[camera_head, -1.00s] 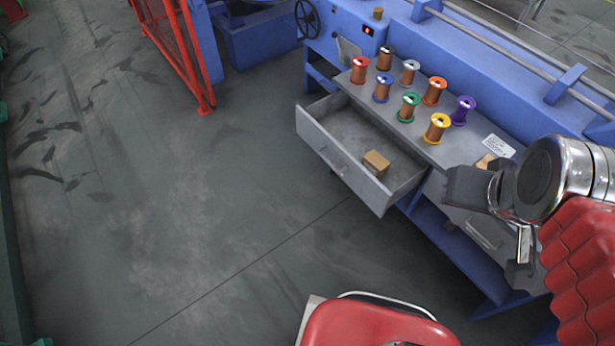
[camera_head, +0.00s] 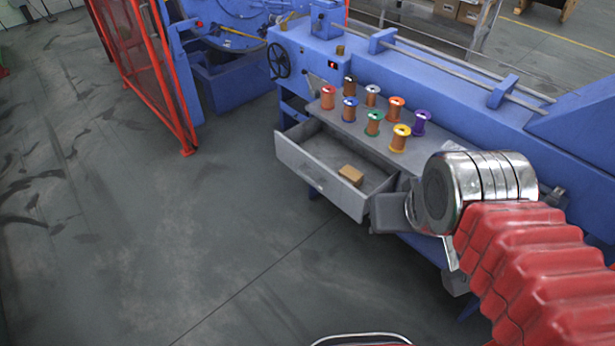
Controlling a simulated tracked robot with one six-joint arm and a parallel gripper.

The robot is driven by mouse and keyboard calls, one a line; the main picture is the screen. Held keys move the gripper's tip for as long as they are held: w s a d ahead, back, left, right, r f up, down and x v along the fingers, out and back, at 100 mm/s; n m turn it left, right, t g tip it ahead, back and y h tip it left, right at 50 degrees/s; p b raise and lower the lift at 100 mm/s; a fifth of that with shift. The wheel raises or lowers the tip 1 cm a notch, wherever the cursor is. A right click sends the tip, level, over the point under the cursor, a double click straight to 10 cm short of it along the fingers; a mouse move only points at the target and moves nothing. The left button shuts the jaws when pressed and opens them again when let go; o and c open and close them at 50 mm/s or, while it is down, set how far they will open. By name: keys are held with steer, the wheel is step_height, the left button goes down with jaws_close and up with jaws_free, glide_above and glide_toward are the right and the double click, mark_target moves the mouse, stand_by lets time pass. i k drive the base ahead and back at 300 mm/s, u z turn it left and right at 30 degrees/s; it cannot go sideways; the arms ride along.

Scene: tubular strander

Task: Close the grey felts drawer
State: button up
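The grey drawer (camera_head: 318,179) under the grey worktop is pulled out, with its front panel facing the lower left. A small tan block (camera_head: 351,174) lies inside it near the front. My gripper (camera_head: 423,247) is at the right, just beyond the drawer's right front corner in the picture. One dark finger shows beside that corner, and the other shows lower, partly hidden behind my wrist. The fingers look apart, with nothing seen between them. I cannot tell whether the gripper touches the drawer.
Several coloured wire spools (camera_head: 374,122) stand on the worktop (camera_head: 345,128) above the drawer. The blue machine (camera_head: 450,85) runs behind. A red mesh guard (camera_head: 150,75) stands at the upper left. The floor (camera_head: 200,235) before the drawer is clear.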

mark_target(315, 151)
steer(key=i, duration=1.3)
steer(key=u, duration=0.3)
steer(key=k, duration=1.05)
steer(key=u, duration=0.65)
steer(key=i, duration=0.35)
steer(key=u, duration=0.1)
